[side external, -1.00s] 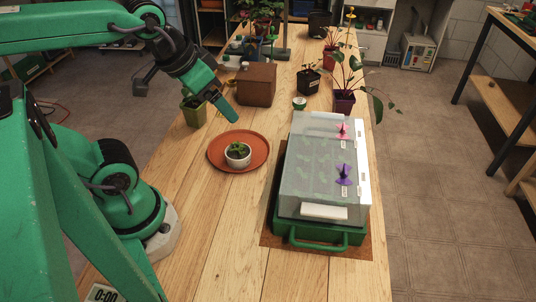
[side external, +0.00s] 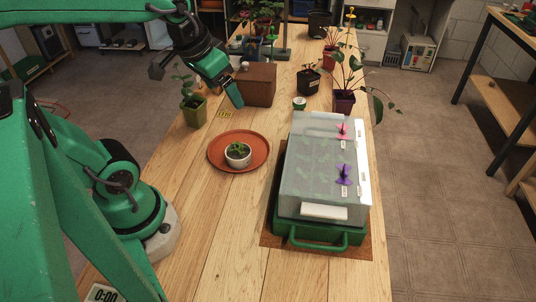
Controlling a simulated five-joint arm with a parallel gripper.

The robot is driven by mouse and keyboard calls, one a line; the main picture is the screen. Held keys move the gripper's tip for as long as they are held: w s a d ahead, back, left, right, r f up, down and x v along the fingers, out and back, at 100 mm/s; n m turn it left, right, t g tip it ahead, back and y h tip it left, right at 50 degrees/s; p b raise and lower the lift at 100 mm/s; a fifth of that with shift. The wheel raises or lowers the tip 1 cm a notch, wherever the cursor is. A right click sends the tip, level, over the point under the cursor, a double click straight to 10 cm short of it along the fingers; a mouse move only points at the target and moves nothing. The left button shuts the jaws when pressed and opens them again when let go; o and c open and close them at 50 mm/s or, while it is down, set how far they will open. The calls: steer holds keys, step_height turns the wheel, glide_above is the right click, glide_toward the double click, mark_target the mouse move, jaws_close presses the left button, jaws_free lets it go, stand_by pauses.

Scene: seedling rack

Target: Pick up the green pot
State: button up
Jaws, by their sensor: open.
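The green pot (side external: 194,112) is a small olive-green square pot holding a leafy plant. It stands upright on the wooden bench, left of the brown box, and is in plain view. My gripper (side external: 233,98) is above the bench to the right of the pot, in front of the brown box in the picture. It points down and to the right, is open with nothing seen in it, and is apart from the pot. One finger shows clearly; the other is mostly hidden.
A brown box (side external: 262,85) stands behind my gripper. A terracotta saucer (side external: 259,161) with a white potted seedling (side external: 238,155) lies nearer. A covered propagator tray (side external: 310,236) is at right. A black pot (side external: 308,82) and purple pot (side external: 343,104) stand farther back.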

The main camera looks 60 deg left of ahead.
steer(key=w+a+f+n+g, duration=0.1)
steer(key=w+a+f, duration=0.15)
steer(key=a, duration=0.35)
steer(key=w+a+f+n+g, duration=0.2)
steer(key=a+f, duration=0.1)
steer(key=a, duration=0.4)
steer(key=n+g, duration=0.2)
glide_above(194, 105)
steer(key=shift+h, duration=0.4)
step_height(194, 105, down, 9)
steer(key=shift+w+f, duration=0.1)
steer(key=shift+f, duration=0.05)
steer(key=shift+a+f, duration=0.15)
steer(key=shift+a, duration=0.05)
steer(key=shift+d+f, duration=0.1)
steer(key=shift+f, duration=3.8)
steer(key=c, duration=1.2)
steer(key=shift+o, duration=0.2)
steer(key=shift+r, duration=0.15)
